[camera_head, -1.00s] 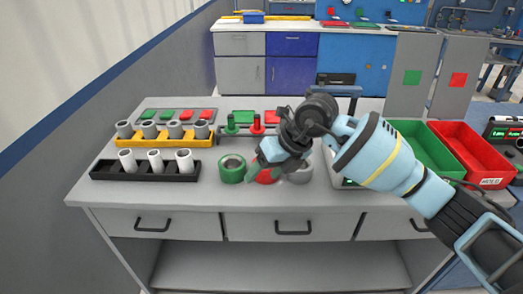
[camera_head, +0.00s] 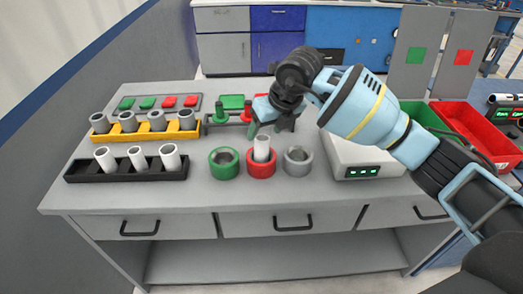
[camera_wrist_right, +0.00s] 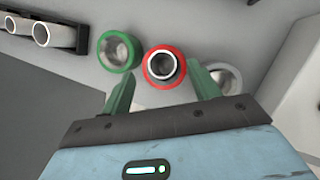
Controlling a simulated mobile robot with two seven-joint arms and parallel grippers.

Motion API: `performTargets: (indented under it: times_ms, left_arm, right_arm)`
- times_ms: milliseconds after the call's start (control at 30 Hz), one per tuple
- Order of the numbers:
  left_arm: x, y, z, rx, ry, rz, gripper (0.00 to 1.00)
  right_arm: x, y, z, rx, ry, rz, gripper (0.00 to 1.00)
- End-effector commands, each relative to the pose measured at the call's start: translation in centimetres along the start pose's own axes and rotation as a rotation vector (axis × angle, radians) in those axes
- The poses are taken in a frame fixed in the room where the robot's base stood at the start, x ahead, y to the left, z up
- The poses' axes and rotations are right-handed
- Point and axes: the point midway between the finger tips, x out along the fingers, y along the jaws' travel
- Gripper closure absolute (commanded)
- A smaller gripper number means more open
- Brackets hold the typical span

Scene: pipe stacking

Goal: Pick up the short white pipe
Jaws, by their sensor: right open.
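A short white pipe (camera_head: 262,148) stands upright in the red ring (camera_head: 261,169), between the green ring (camera_head: 224,163) and the grey ring (camera_head: 298,160). More white pipes (camera_head: 138,157) stand in the black rack (camera_head: 120,176) at the front left. My right gripper (camera_head: 272,130) is open, just behind and above the pipe in the red ring. In the right wrist view its green fingers (camera_wrist_right: 160,72) are spread on either side of the red ring and the pipe, holding nothing. My left gripper is not in view.
A yellow rack (camera_head: 146,134) with several grey pipes stands behind the black one. A white box with a green-lit display (camera_head: 360,171) sits to the right of the rings. Green (camera_head: 416,116) and red (camera_head: 478,131) bins are further right. The front table strip is clear.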

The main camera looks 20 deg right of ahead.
Motion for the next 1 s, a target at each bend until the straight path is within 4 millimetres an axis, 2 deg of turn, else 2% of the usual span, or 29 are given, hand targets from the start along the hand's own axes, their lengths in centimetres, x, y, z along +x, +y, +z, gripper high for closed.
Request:
performTargets:
  times_ms: [333, 467, 667, 767, 1000]
  left_arm:
    - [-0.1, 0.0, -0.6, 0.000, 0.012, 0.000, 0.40]
    - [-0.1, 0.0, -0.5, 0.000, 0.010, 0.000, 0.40]
    - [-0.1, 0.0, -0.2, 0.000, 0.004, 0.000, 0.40]
    - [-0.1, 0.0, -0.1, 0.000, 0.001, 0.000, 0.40]
    - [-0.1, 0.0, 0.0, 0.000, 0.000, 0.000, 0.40]
  right_arm:
    - [4.3, -0.2, -0.9, 0.001, 0.003, 0.001, 0.39]
    - [5.0, -0.1, -0.9, 0.000, 0.001, 0.000, 0.39]
    - [5.0, -0.2, -0.8, 0.000, 0.001, 0.000, 0.39]
    - [5.0, -0.2, -0.8, 0.000, 0.001, 0.000, 0.49]
    - [5.0, -0.2, -0.8, 0.000, 0.001, 0.000, 0.81]
